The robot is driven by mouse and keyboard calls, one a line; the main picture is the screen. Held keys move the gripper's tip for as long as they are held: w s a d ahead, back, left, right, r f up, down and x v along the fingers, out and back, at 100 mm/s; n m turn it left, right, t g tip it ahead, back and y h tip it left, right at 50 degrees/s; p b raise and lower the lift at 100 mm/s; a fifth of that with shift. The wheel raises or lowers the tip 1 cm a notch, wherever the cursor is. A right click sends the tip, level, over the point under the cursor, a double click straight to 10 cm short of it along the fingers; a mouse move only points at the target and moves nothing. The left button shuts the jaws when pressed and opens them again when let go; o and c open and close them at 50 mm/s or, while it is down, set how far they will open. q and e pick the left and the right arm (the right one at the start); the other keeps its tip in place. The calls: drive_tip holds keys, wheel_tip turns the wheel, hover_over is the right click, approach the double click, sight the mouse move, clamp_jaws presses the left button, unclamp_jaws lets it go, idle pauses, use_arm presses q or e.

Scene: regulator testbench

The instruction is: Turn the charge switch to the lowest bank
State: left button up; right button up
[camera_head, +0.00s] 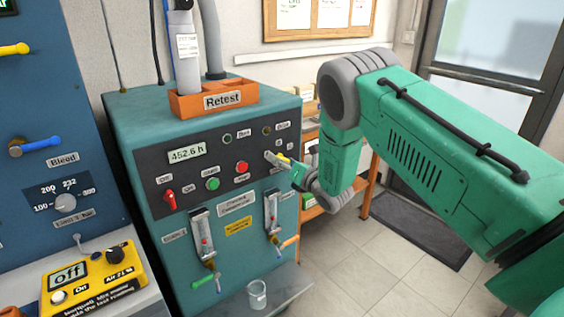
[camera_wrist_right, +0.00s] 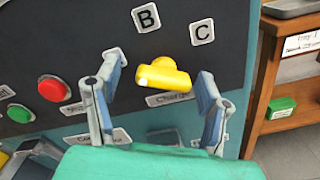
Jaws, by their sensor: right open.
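The charge switch is a yellow knob (camera_wrist_right: 164,74) on the dark panel in the right wrist view, above a partly hidden "Charge" label (camera_wrist_right: 170,98). A white dot marks its left end. Labels B (camera_wrist_right: 146,18) and C (camera_wrist_right: 202,32) sit above it; another pale label is mostly behind the left finger. My right gripper (camera_wrist_right: 157,75) is open, with one finger on each side of the knob; I cannot tell whether either touches it. In the head view the right gripper (camera_head: 284,165) is at the panel's right side, largely covering the switch. My left gripper is out of view.
Left of the switch are a red button (camera_head: 242,167), a green button (camera_head: 212,184) and a red switch (camera_head: 169,200). Below are two flow meters (camera_head: 203,238) with valve handles and a glass beaker (camera_head: 257,293) on a ledge. An orange shelf (camera_wrist_right: 268,75) stands to the right.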

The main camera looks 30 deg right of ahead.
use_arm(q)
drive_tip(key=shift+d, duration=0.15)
use_arm(e)
drive_tip(key=shift+d+f, duration=0.1)
drive_tip(key=shift+d, duration=0.05)
drive_tip(key=shift+d, duration=0.15)
drive_tip(key=c, duration=1.2)
drive_tip(key=shift+o, duration=0.2)
